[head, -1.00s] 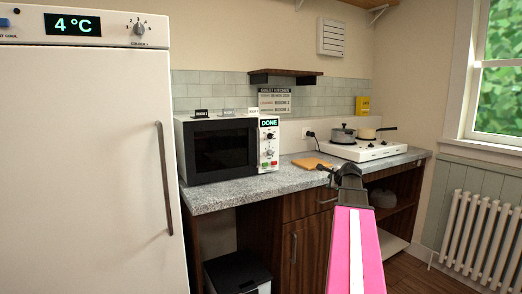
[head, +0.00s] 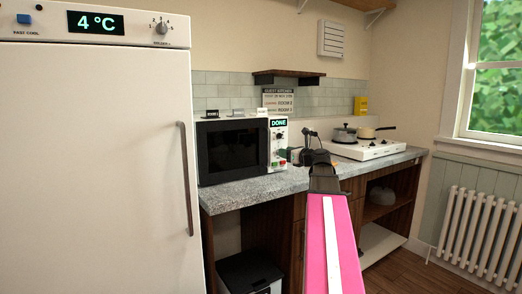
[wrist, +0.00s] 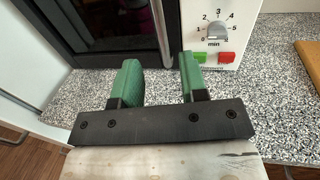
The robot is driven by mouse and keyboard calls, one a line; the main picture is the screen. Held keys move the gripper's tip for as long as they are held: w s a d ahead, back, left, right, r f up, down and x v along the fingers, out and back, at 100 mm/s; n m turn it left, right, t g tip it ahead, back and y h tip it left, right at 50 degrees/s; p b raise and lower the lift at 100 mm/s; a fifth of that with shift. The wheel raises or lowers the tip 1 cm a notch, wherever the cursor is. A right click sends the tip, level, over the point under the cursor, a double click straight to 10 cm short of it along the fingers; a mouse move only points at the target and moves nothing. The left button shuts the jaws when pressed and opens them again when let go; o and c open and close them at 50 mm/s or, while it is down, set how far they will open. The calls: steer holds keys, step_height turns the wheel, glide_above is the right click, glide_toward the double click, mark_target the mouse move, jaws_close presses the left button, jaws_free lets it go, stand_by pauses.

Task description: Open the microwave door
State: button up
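The microwave (head: 265,133) stands on the counter, white with a dark door (head: 232,150) that looks shut. Its display reads DONE. In the wrist view, the silver door handle (wrist: 161,30) runs vertically at the door's right edge, beside the control panel with a dial (wrist: 215,30) and green and red buttons. My gripper (head: 303,157) is just right of the microwave in the head view. In the wrist view my gripper (wrist: 160,75) has its two green fingers apart with nothing between them. The handle's lower end shows beyond the gap between them; I see no contact.
A white fridge (head: 95,160) stands close at the left, in front of the counter's left end. A hob (head: 365,149) with pots is farther right on the speckled counter (head: 250,190). A black bin (head: 250,272) sits beneath, and a radiator (head: 480,225) is at right.

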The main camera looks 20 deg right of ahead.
mark_target(269, 148)
steer(key=x, duration=1)
steer(key=shift+w+a, duration=0.25)
steer(key=shift+w, duration=0.05)
jaws_close()
stand_by(1.0)
